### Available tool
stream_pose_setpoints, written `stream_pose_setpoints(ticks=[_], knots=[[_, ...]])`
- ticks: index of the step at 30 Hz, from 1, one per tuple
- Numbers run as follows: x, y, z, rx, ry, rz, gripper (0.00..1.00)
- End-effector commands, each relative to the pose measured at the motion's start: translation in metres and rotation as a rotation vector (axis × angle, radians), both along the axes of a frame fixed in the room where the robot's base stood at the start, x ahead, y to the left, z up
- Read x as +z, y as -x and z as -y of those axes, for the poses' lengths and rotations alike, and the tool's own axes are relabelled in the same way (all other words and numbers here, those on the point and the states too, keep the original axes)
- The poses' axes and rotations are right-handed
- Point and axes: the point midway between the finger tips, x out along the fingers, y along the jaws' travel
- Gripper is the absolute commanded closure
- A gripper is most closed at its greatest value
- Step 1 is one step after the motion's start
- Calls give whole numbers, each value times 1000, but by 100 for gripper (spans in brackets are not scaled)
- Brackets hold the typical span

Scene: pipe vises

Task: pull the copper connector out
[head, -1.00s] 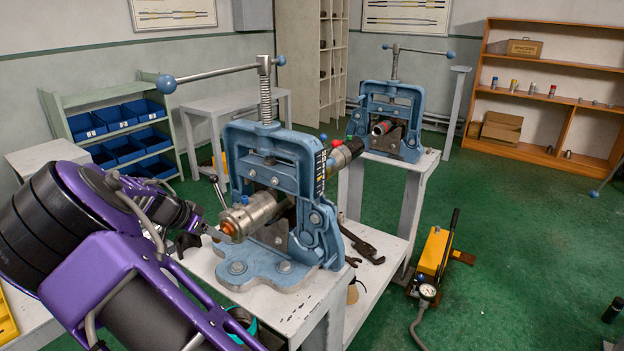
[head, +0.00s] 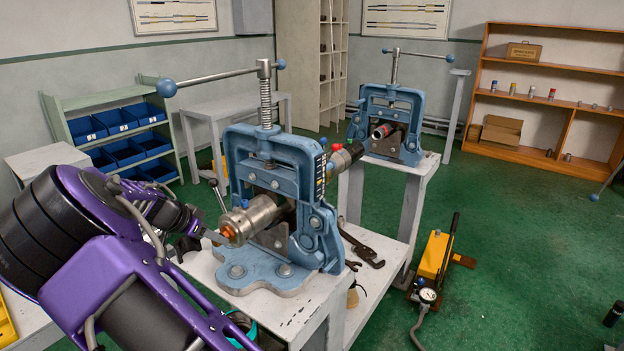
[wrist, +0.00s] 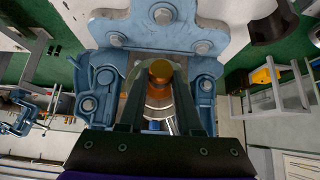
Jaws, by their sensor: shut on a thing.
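The copper connector (head: 228,232) shows as a small orange-copper end at the near face of a steel cylindrical fitting (head: 252,218). The fitting is clamped in the nearer blue pipe vise (head: 270,160). My gripper (head: 218,237) is at the connector, its fingertips shut on it. In the wrist view the copper connector (wrist: 160,72) sits between the two dark fingers of my gripper (wrist: 158,85), in front of the steel fitting. The fingers hide part of the connector, and how deep it sits in the fitting cannot be told.
A second blue vise (head: 386,120) stands on a stand behind. Wrenches (head: 362,246) lie on the lower white bench (head: 375,290). A yellow hydraulic pump (head: 434,255) is on the green floor to the right. A lever with a blue ball (head: 167,86) juts left above the near vise.

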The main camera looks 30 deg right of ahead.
Motion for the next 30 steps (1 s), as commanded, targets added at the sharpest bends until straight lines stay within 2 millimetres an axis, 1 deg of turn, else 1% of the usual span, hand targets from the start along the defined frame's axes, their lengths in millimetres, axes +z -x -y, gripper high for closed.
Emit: stream_pose_setpoints(ticks=[8, 30], knots=[[0, 0, -1, 1, 0, 1, 100], [0, 5, -12, 1, 0, 1, 100]])
